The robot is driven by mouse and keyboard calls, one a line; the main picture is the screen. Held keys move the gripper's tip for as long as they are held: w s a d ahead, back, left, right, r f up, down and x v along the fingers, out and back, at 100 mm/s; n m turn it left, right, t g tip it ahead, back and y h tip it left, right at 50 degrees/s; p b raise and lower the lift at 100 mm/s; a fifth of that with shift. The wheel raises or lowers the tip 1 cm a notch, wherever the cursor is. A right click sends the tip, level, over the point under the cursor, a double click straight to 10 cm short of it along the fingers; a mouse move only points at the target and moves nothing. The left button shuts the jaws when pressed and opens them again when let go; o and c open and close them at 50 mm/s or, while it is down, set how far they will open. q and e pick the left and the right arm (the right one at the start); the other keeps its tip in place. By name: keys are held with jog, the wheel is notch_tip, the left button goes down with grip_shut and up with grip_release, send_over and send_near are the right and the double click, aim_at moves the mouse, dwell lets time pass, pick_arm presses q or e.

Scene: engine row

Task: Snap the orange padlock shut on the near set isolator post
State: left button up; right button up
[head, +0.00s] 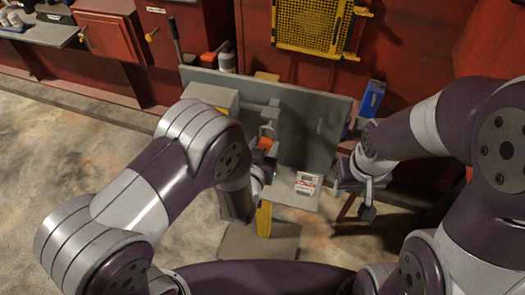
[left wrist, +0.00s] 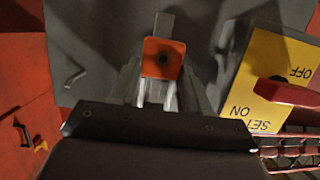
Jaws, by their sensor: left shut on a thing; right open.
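The orange padlock (head: 265,144) is in my left gripper (head: 263,158), in front of a grey panel. In the left wrist view the padlock's orange body (left wrist: 163,58) sits between the two grey fingers, which are shut on it. A grey upright piece (left wrist: 163,24) shows just beyond the padlock; I cannot tell if it is the shackle or part of the post. The isolator's grey box (head: 208,98) is just left of the padlock. Its yellow SET/ON/OFF plate (left wrist: 285,75) carries a red handle (left wrist: 288,92). My right gripper (head: 366,200) is open and empty, to the right.
The grey panel (head: 315,115) stands behind, with a small shelf holding a white and red item (head: 306,183). A yellow post (head: 264,220) is below. A blue object (head: 372,98) stands right of the panel. Red cabinets and a yellow grille (head: 308,24) line the back; floor is clear at left.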

aim_at(268, 133)
pick_arm(q)
jog(key=shift+w+d+r, duration=0.1)
jog(key=shift+w, duration=0.3)
jog(key=shift+w+d+b, duration=0.2)
jog(key=shift+w+b, duration=0.1)
jog(key=shift+w, duration=0.35)
jog(key=shift+w+d+b, duration=0.15)
jog(key=shift+w+b, duration=0.1)
jog(key=shift+w, duration=0.4)
jog(key=shift+w+f, duration=0.15)
jog(key=shift+f, duration=0.05)
jog(key=shift+r+p, duration=0.8)
jog(key=shift+r, duration=0.6)
jog(key=shift+f, duration=0.2)
jog(key=shift+f+b, duration=0.4)
jog(key=shift+b, duration=0.2)
